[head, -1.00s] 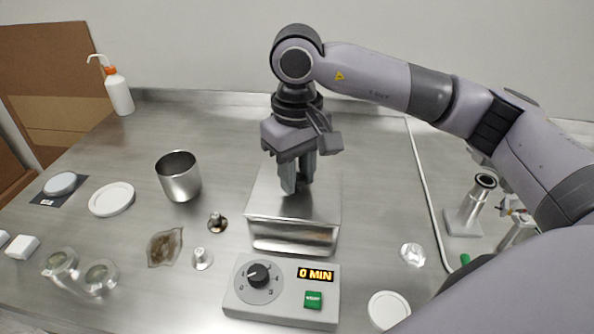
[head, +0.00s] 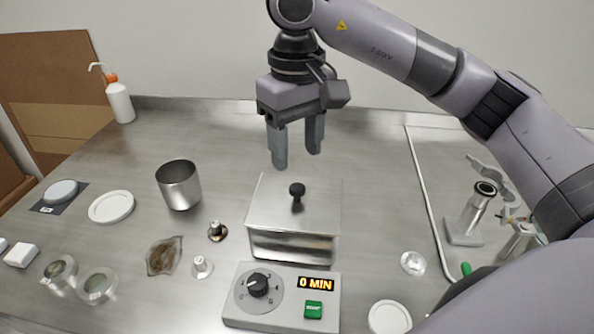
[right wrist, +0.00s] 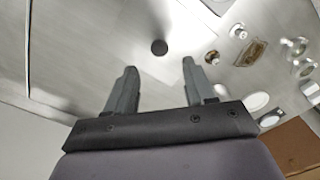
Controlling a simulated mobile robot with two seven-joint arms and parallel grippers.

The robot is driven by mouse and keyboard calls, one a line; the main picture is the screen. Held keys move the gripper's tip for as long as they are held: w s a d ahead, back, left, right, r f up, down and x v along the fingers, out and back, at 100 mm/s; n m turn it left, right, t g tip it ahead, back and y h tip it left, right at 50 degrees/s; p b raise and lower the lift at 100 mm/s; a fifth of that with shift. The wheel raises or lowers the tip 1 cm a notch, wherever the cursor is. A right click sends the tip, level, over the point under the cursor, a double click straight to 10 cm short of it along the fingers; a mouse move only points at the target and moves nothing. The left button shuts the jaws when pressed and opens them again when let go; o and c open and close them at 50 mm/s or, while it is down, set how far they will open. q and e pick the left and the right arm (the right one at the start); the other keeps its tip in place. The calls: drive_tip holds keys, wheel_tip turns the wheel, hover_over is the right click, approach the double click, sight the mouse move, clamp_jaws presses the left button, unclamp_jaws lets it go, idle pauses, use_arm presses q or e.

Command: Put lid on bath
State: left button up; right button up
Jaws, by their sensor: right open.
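The lid (head: 272,205) is a flat metal plate with a black knob (head: 297,192). It lies on top of the metal bath (head: 292,246), behind the control box, and appears to cover it. My right gripper (head: 297,158) is open and empty above the lid, with its fingertips clear of the knob. In the right wrist view the knob (right wrist: 159,47) shows beyond the gap between the two spread fingers (right wrist: 157,70). My left gripper is not in view.
The control box (head: 280,297) reads 0 MIN. A steel beaker (head: 179,186), a white dish (head: 111,207) and several small parts lie to the left. A metal stand (head: 470,220) and a clear piece (head: 413,263) are on the right. The back middle is free.

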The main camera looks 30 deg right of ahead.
wheel_tip(320, 180, up, 5)
drive_tip(key=shift+f+p, duration=0.1)
drive_tip(key=shift+p, duration=0.25)
drive_tip(key=shift+s, duration=0.1)
idle(0.4)
